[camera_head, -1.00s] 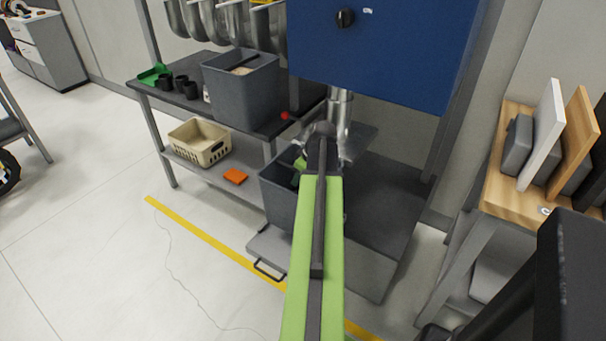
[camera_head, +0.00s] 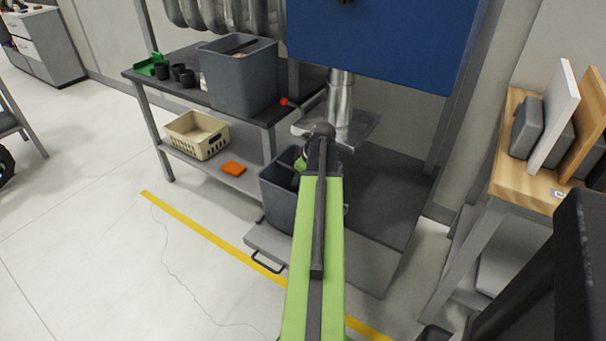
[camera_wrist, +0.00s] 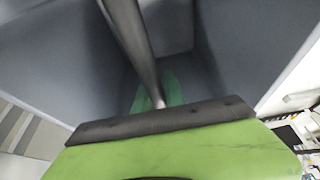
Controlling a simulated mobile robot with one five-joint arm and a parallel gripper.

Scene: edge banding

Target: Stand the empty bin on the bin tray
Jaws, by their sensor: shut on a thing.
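The grey empty bin (camera_head: 278,196) is upright at the end of my green arm, in the middle of the head view. My gripper (camera_head: 304,164) is shut on the bin at its upper part; the arm hides the bin's right side and the exact grip. The wrist view looks down into the bin (camera_wrist: 70,70), with a green patch at its bottom. The bin tray (camera_head: 262,237), a grey plate with a dark front handle, shows just in front of and below the bin. I cannot tell whether the bin's base touches it.
A blue machine housing (camera_head: 380,40) and metal duct (camera_head: 340,105) stand behind the bin. A filled grey bin (camera_head: 238,82) stands on the bench at left, above a beige basket (camera_head: 197,135) and orange piece (camera_head: 233,168). A wooden rack (camera_head: 530,185) is at right. Floor at left is clear.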

